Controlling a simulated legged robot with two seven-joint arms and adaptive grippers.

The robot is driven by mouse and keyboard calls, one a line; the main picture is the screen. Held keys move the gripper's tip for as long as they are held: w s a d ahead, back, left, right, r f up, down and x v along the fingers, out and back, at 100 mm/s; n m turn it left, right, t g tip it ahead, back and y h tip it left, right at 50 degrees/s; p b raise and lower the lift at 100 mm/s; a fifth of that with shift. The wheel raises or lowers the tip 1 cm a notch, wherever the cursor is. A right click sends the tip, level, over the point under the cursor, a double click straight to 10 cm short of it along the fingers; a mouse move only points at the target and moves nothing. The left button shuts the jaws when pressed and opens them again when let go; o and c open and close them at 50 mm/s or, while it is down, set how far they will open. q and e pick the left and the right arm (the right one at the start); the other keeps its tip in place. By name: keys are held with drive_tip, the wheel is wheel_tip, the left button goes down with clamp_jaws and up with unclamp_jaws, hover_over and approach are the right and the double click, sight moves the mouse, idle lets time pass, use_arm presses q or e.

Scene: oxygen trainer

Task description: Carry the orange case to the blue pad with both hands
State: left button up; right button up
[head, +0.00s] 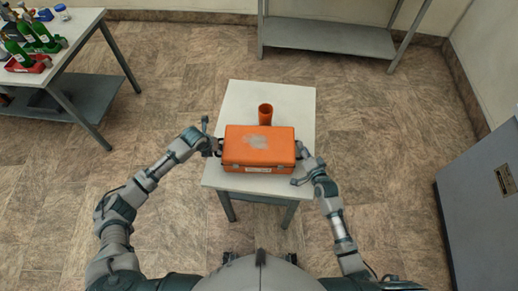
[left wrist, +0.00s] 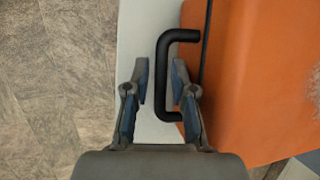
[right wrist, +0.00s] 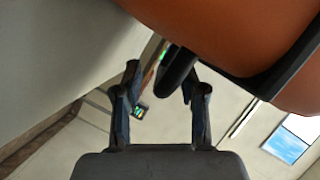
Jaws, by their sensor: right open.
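The orange case (head: 259,148) lies flat on a small white table (head: 235,100), with a pale worn patch on its lid. A black handle (left wrist: 163,75) sticks out from its left side, and another black handle (right wrist: 177,72) from its right side. My left gripper (head: 213,147) is open at the left side; the left handle's bar lies between its fingers (left wrist: 160,85). My right gripper (head: 303,153) is open at the right side; its fingers (right wrist: 162,80) are on either side of the right handle, nearer the right finger. I cannot make out the blue pad.
An orange cup-like cylinder (head: 265,113) stands just behind the case. A table with green bottles (head: 38,35) is at the far left. A grey shelf (head: 330,38) stands at the back, and a grey cabinet (head: 485,200) at the right. Floor around the white table is clear.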

use_arm(q)
drive_tip(key=shift+f, duration=0.1)
clamp_jaws()
use_arm(e)
drive_tip(key=c, duration=0.5)
clamp_jaws()
use_arm(q)
drive_tip(key=shift+w+r, duration=0.1)
drive_tip(key=shift+r, duration=0.1)
use_arm(e)
drive_tip(key=shift+w+r, duration=0.1)
drive_tip(key=shift+r, duration=0.05)
